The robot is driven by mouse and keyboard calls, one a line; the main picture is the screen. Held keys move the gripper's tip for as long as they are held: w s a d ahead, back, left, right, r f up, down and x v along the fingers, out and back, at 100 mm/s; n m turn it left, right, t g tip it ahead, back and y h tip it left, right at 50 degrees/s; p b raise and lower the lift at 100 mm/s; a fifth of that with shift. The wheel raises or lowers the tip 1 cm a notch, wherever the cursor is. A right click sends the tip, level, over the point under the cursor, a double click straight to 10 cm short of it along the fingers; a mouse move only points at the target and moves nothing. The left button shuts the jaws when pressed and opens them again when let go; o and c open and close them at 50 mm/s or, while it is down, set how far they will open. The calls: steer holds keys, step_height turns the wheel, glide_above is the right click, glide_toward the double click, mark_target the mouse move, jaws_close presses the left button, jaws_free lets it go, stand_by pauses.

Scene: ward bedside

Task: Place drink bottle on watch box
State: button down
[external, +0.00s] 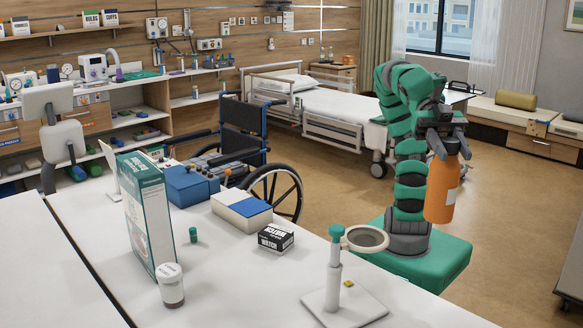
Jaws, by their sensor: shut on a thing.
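The drink bottle (441,191) is orange with a dark neck. My gripper (440,143) is shut on its top and holds it nearly upright in the air, to the right of the table. The watch box (275,239) is a small black and white box marked "WATCH". It lies on the white table, left of the bottle, with its top bare. The bottle is well apart from the box.
A stand with a round ring (365,239) stands on the table between the watch box and my arm. A blue and white box (241,210), a small green bottle (193,235), a pill bottle (171,286) and a tall green and white box (148,214) are also on the table (232,292).

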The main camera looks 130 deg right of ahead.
steer(key=w+d+m+t+h, duration=0.2)
steer(key=w+d+m+h, duration=0.1)
steer(key=d, duration=0.8)
steer(key=w+d+m+t+h, duration=0.2)
steer(key=d, duration=0.9)
steer(key=s+d+m+t+h+p, duration=0.1)
steer(key=s+d+m+h, duration=0.2)
steer(key=d, duration=0.6)
steer(key=s+d+m+h, duration=0.2)
steer(key=s+d+h, duration=0.1)
steer(key=d, duration=0.6)
step_height(320, 180, down, 11)
steer(key=shift+w, duration=0.35)
steer(key=shift+a, duration=0.1)
steer(key=shift+w, duration=0.1)
